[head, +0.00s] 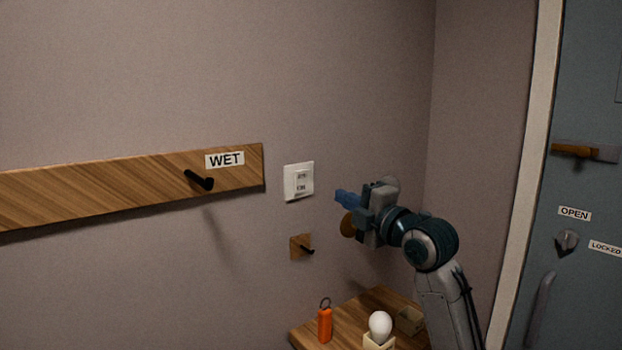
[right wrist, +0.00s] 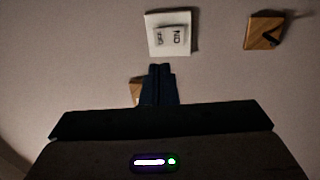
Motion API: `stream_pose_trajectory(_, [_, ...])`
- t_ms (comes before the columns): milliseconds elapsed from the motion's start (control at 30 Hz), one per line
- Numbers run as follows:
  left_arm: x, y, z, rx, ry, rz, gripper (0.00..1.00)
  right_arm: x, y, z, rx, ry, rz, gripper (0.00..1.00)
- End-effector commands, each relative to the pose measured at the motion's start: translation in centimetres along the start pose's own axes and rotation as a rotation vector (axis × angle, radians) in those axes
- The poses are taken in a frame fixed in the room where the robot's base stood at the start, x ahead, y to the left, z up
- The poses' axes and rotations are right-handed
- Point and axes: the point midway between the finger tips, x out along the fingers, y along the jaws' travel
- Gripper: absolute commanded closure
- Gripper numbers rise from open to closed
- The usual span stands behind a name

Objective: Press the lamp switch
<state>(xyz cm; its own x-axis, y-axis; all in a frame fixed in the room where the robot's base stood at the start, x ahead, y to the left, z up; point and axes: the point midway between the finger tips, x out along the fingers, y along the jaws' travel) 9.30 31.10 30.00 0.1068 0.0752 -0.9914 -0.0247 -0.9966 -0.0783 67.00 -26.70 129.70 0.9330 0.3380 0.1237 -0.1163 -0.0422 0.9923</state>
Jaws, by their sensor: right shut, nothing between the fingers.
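The lamp switch (head: 299,181) is a white square wall plate with a small rocker, marked OFF and ON. It is on the wall just right of the wooden rail. It also shows at the top middle of the right wrist view (right wrist: 168,33), unobstructed. My right gripper (head: 343,197) is to the right of the switch in the head view, with its blue fingers pointing toward it. In the right wrist view the closed fingertips (right wrist: 160,68) are just below the plate in the picture. They look apart from it, though the depth is hard to judge. My left gripper is not in view.
A wooden rail (head: 110,184) with a black peg and WET label is left. A small wooden hook (head: 299,246) is below the switch. A wooden table (head: 347,318) holds an orange tagged item (head: 325,325) and white bulb (head: 380,325). A blue-grey door (head: 590,110) is right.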

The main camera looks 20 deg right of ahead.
Motion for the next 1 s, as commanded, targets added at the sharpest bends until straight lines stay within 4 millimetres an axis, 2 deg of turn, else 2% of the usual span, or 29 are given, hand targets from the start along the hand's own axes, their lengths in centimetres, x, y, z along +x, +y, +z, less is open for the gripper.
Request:
stream_pose_trajectory(33, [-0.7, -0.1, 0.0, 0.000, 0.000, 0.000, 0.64, 1.1, 0.4, -0.1, 0.007, 0.002, 0.000, 1.00])
stream_pose_trajectory(300, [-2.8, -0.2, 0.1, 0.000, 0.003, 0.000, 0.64, 7.0, 0.4, -0.1, 0.006, 0.002, -0.002, 1.00])
stream_pose_trajectory(500, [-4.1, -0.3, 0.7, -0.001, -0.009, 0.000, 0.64, 10.3, 0.4, -0.1, 0.003, 0.002, -0.002, 1.00])
stream_pose_trajectory(700, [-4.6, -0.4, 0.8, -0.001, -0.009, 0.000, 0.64, 11.7, 0.1, -0.1, 0.002, 0.001, -0.001, 1.00])
stream_pose_trajectory(1000, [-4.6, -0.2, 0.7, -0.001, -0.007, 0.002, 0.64, 11.9, -0.1, 0.0, 0.000, 0.001, -0.001, 1.00])
